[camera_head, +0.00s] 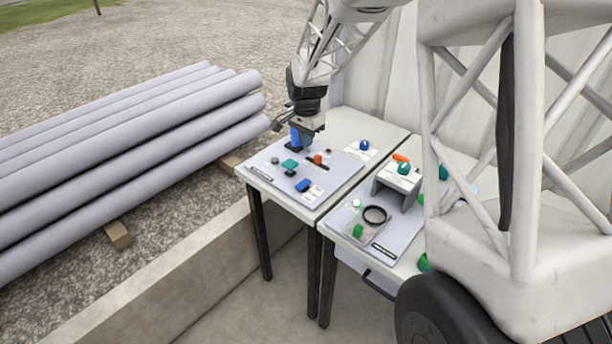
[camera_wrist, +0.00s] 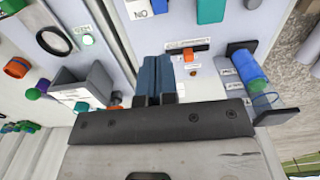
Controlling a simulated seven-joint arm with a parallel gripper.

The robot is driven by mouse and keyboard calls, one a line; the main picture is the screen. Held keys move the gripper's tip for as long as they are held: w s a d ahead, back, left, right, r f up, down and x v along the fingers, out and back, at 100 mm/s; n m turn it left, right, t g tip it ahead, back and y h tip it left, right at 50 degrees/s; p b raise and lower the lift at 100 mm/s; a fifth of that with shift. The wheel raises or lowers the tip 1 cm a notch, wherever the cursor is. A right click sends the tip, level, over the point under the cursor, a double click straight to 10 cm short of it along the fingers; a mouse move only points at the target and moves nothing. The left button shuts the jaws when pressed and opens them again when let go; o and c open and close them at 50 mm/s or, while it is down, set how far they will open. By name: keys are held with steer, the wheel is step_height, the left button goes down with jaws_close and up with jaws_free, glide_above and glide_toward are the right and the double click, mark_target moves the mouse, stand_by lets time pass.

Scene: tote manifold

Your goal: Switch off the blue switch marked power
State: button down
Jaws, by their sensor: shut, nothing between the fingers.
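In the wrist view my gripper (camera_wrist: 166,60) is shut, its two blue fingers side by side with nothing between them. It is over the panel (camera_wrist: 206,78). In the head view this blue control (camera_head: 296,137) shows just below my wrist, and the fingertips are hard to make out. Another blue control (camera_head: 304,185) sits near the panel's front by a white label. I cannot tell which is marked power.
The panel also bears a teal block (camera_head: 290,165), an orange slider (camera_head: 318,158), a grey knob (camera_head: 275,160) and a blue knob (camera_head: 364,145). A second table to the right holds a black ring (camera_head: 375,215) and a raised stand (camera_head: 398,178). Pipes (camera_head: 130,140) lie left.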

mark_target(306, 181)
steer(key=shift+f, duration=0.15)
stand_by(0.3)
step_height(306, 181, down, 14)
steer(key=shift+r, duration=0.15)
stand_by(0.6)
